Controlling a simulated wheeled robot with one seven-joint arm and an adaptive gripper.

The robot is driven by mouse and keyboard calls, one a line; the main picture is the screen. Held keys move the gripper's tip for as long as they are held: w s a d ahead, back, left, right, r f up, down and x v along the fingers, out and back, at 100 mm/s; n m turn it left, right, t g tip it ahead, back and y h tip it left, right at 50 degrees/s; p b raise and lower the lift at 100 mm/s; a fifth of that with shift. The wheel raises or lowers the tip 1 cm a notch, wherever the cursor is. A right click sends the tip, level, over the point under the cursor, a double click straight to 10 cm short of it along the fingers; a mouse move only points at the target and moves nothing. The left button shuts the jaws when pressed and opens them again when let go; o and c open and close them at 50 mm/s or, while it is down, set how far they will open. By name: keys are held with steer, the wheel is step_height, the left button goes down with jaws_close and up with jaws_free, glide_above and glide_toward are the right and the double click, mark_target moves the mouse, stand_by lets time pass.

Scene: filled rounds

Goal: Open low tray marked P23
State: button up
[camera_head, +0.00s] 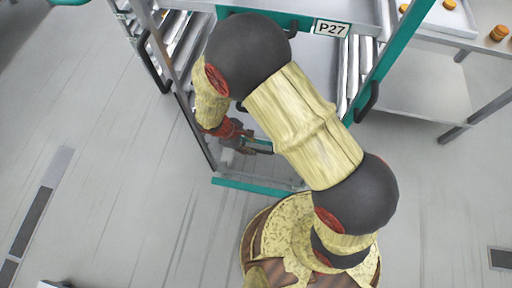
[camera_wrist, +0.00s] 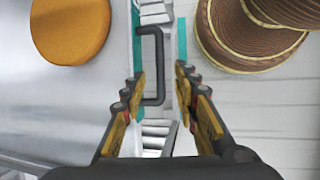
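My gripper (camera_wrist: 160,82) points down with its two fingers apart. A black bar handle (camera_wrist: 153,65) on a teal edge shows between and beyond the fingers in the wrist view; whether they touch it I cannot tell. In the head view my gripper (camera_head: 258,144) is partly hidden by my arm, inside the lower front of the rack. A teal bar (camera_head: 262,187) runs near the floor there. No P23 label can be read.
An orange round (camera_wrist: 70,30) lies on a grey metal surface (camera_wrist: 50,110) left of the handle. Rack posts and black side handles (camera_head: 369,103) flank my arm. A side table (camera_head: 420,88) with orange rounds stands at right. Floor at left is clear.

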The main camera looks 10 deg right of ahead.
mark_target(258, 151)
steer(key=b+x, duration=0.2)
steer(key=x, duration=0.4)
steer(key=shift+d+f, duration=0.15)
steer(key=shift+f, duration=0.05)
steer(key=shift+c, duration=1.1)
jaws_close()
